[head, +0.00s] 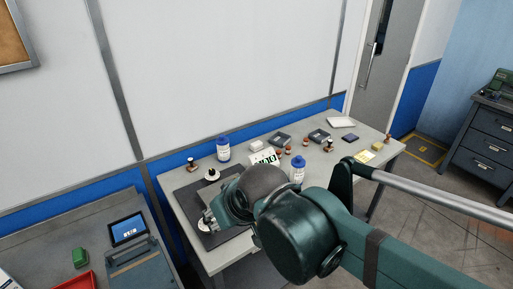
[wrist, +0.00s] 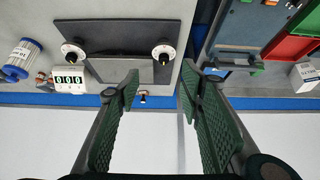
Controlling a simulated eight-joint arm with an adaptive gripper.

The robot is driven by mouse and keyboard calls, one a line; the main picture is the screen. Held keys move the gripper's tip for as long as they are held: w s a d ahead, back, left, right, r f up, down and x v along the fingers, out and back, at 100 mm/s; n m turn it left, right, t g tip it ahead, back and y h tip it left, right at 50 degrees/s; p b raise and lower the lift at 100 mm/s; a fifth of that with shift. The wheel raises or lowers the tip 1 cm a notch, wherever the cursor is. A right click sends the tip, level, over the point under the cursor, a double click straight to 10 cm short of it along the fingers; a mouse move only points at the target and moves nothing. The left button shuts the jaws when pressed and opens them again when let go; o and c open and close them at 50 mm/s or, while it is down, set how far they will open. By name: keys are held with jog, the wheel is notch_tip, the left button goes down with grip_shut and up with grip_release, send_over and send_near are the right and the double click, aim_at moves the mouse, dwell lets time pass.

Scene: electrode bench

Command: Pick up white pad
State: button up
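Two white round pads with dark knobs sit on a dark mat (head: 176,196). In the head view, one pad (head: 211,176) is near the mat's back edge and the other (head: 204,227) is beside my gripper (head: 211,217), partly hidden. The wrist view shows a left pad (wrist: 73,53) and a right pad (wrist: 163,53) on the mat (wrist: 118,35). In that view my gripper (wrist: 158,92) is open, with nothing between its fingers, and its tips appear below the pads. A flat white rectangular piece (head: 341,122) lies at the table's far end.
A blue-capped bottle (head: 223,150) and a white digit display (head: 264,157) stand behind my arm. Another bottle (head: 298,171) and several small parts stand farther right. A lower bench at left holds a tablet (head: 129,229) and red tray (head: 78,281). A wall backs the table.

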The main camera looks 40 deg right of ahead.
jog(key=w+d+r+n+g+h+p, duration=0.1)
jog(key=w+d+r+n+p, duration=0.35)
jog(key=w, duration=0.75)
jog(key=n+g+h+p, duration=0.3)
jog(key=n+g+p, duration=0.35)
jog(key=n, duration=0.85)
send_over(253, 144)
jog(key=a, duration=0.1)
notch_tip(253, 144, down, 14)
jog(key=shift+s+a+f+m+t, duration=0.15)
jog(key=shift+m+t, duration=0.1)
jog(key=shift+t, duration=0.2)
jog(key=shift+f, duration=0.1)
jog(key=shift+d+f+h, duration=0.15)
jog(key=shift+d+f, duration=0.1)
jog(key=shift+f, duration=0.3)
jog(key=shift+d+f+h, duration=0.15)
jog(key=shift+d+f, duration=0.1)
jog(key=shift+f, duration=0.3)
jog(key=shift+f, duration=0.1)
